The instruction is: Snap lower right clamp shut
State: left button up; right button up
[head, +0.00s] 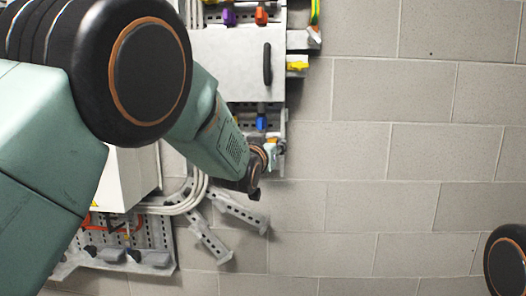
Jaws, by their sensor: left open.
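My left arm comes in from the left and covers much of the grey wall panel (237,62). My left gripper (256,180) is at the panel's lower right corner. It is small and dark here, and it is open. A pale fitting (270,155) shows right beside it, partly covered. I cannot tell whether this is the lower right clamp, whether it is shut, or whether the gripper touches it. A blue part (261,122) sits just above. My right gripper is not in view.
A dark handle (267,63) stands out from the panel. Purple (228,17), orange (261,15) and yellow (297,66) parts sit around it. Grey cables (185,203) and slotted rails (242,213) lie below. The block wall (400,160) at right is bare.

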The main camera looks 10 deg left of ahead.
pick_arm(q)
jog(key=s, duration=0.5)
jog(key=shift+s+a, duration=0.35)
jog(key=shift+s, duration=0.05)
jog(key=shift+w, duration=0.15)
jog(key=s+a+f+g+y+b, duration=0.1)
jog(key=s+a+f+g+b, duration=0.15)
jog(key=s+f, duration=0.7)
jog(key=s+a+f+g+b, duration=0.2)
jog(key=s+f+g, duration=0.1)
jog(key=f, duration=1.4)
jog(key=s+a+f+g+y+b, duration=0.1)
jog(key=s+a+f+g+b, duration=0.15)
jog(key=s+f, duration=0.7)
jog(key=s+a+f+n+g+b, duration=0.1)
jog(key=s+f+g+b, duration=0.8)
jog(key=s+f, duration=2)
notch_tip(320, 180, down, 2)
jog(key=shift+s+a+f+g+h, duration=0.1)
jog(key=shift+s+a+g+h, duration=0.3)
jog(key=shift+a, duration=0.45)
jog(key=shift+w, duration=0.1)
